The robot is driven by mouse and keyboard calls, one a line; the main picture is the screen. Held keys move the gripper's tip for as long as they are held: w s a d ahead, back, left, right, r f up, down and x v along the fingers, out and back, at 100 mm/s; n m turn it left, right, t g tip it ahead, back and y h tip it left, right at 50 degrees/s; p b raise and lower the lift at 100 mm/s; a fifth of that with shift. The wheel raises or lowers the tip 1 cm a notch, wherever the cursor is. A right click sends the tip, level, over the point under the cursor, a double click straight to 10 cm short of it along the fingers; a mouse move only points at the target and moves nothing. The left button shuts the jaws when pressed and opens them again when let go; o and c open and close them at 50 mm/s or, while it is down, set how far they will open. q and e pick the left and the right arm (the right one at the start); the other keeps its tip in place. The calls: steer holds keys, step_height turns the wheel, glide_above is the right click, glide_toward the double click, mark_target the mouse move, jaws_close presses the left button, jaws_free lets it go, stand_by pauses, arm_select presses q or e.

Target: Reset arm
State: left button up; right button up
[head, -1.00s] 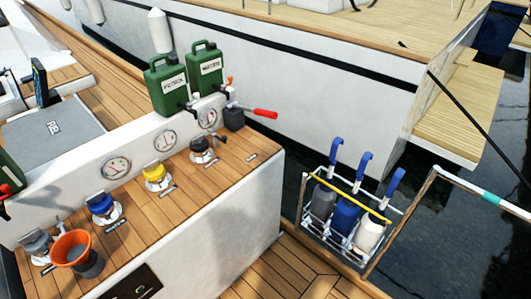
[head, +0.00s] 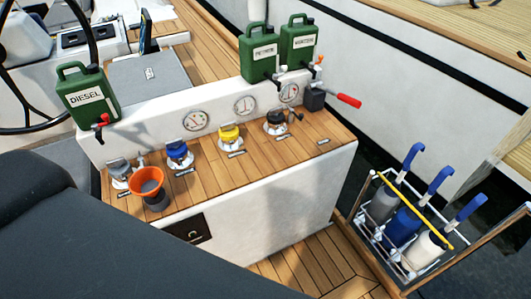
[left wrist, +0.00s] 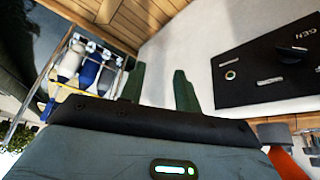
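My left gripper (left wrist: 160,86) shows in the left wrist view. Its two dark green fingers stand apart with nothing between them, over a pale wall. To its right in that view is a black panel (left wrist: 270,68) with a knob, and to its left a rack of fenders (left wrist: 85,65). Neither gripper shows in the head view. My right gripper is in no view. A large dark shape covers the lower left of the head view; I cannot tell if it is a part of mine.
The teak-topped console (head: 300,150) carries filler caps, gauges and an orange funnel (head: 147,182). Green jerrycans (head: 88,97) stand behind it, near a red-handled lever (head: 349,101). The fender basket (head: 410,262) is at the right. A steering wheel (head: 97,42) is at the upper left.

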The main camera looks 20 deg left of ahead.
arm_select(q)
steer(key=shift+w+d+f+t+h, duration=0.15)
steer(key=shift+w+d+f+t, duration=0.1)
steer(key=shift+f+t, duration=0.35)
steer(key=shift+w+d+f+t+h, duration=0.15)
steer(key=shift+w+f+t+h, duration=0.1)
steer(key=shift+f+t, duration=0.4)
steer(key=shift+w+d+f+t+h, duration=0.1)
steer(key=shift+w+d+f+t, duration=0.15)
steer(key=shift+f+t, duration=0.35)
